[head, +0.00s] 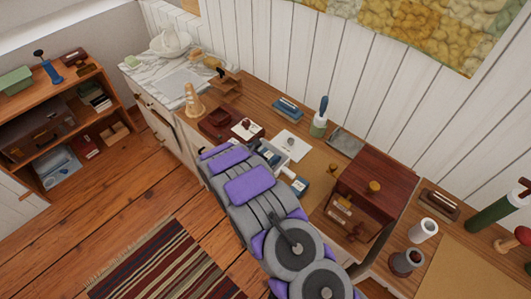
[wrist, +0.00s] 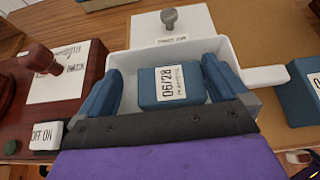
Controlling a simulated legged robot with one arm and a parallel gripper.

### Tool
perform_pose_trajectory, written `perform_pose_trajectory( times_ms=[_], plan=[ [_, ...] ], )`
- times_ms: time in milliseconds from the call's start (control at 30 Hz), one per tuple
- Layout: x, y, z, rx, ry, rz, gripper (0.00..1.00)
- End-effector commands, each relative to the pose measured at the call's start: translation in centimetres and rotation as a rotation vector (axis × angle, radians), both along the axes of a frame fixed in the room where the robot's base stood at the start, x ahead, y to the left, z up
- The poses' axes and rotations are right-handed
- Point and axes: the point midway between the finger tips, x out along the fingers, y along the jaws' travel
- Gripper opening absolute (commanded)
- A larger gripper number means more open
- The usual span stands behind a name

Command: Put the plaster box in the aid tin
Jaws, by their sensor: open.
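I take these for the plaster box and the aid tin; no name is legible. My gripper (wrist: 160,84) is open, with one blue finger on each side of the box and gaps between. The fingers reach down into or over the container; their depth is unclear. In the head view my arm covers part of the container (head: 294,149). A white lid-like plate with a grey knob (wrist: 170,20) lies behind it.
Left are a dark red box with a card (wrist: 55,80) and a switch block (wrist: 46,136). A wooden cabinet (head: 377,172) stands to the right on the desk.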

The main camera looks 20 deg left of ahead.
Motion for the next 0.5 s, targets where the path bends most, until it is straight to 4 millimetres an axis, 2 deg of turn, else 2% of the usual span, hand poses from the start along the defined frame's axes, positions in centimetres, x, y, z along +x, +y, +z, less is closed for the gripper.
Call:
perform_pose_trajectory(
  times_ms=[367, 500],
  plan=[
    [-0.1, -0.2, 1.4, 0.004, 0.001, -0.001, 1.00],
    [-1.4, 0.7, 2.1, 0.000, 0.001, 0.004, 1.00]
  ],
)
